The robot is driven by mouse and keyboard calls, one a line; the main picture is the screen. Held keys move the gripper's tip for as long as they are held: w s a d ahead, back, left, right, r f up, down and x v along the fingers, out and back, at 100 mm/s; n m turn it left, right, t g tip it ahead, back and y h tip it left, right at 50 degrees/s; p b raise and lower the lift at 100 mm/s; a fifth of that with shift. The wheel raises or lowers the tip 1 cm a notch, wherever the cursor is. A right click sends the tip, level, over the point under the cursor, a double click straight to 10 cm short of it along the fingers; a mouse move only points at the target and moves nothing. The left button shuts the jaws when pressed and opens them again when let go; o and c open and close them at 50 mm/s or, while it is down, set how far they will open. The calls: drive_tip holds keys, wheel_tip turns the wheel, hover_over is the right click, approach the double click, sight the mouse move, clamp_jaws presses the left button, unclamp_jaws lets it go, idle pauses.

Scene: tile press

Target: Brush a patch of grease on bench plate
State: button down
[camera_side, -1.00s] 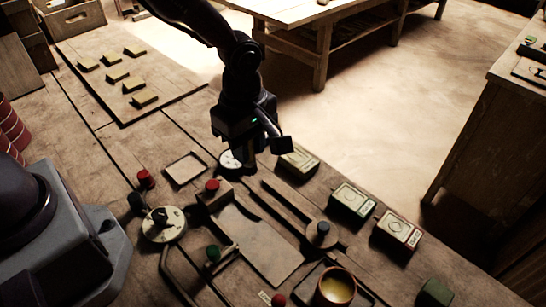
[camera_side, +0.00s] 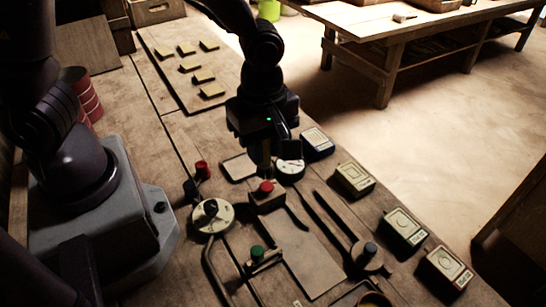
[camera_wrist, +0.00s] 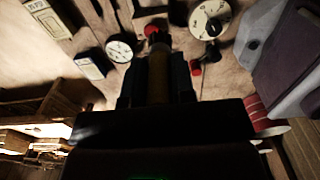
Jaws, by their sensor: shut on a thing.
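My gripper (camera_side: 265,148) points down over the bench, just behind a red-topped button block (camera_side: 268,196). A flat dark rectangular plate (camera_side: 312,265), which may be the bench plate, lies in front of the block. I cannot make out a patch of grease on it.
A white gauge (camera_side: 290,170) stands close right of my gripper. A dial (camera_side: 213,215), a red knob (camera_side: 202,169) and a green knob (camera_side: 257,253) stand to the left. Several labelled boxes (camera_side: 354,179) line the right edge. A board with tiles (camera_side: 190,67) lies behind.

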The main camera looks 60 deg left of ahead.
idle(0.4)
drive_tip(key=w+d+f+h, duration=0.1)
drive_tip(key=w+d+h, duration=0.1)
drive_tip(key=d, duration=1)
drive_tip(key=w+d+f+h, duration=0.1)
drive_tip(key=w+d+h, duration=0.1)
drive_tip(key=d, duration=1.1)
drive_tip(key=shift+f, duration=3.1)
drive_tip(key=shift+f, duration=0.6)
drive_tip(key=shift+a, duration=0.1)
wheel_tip(320, 180, up, 7)
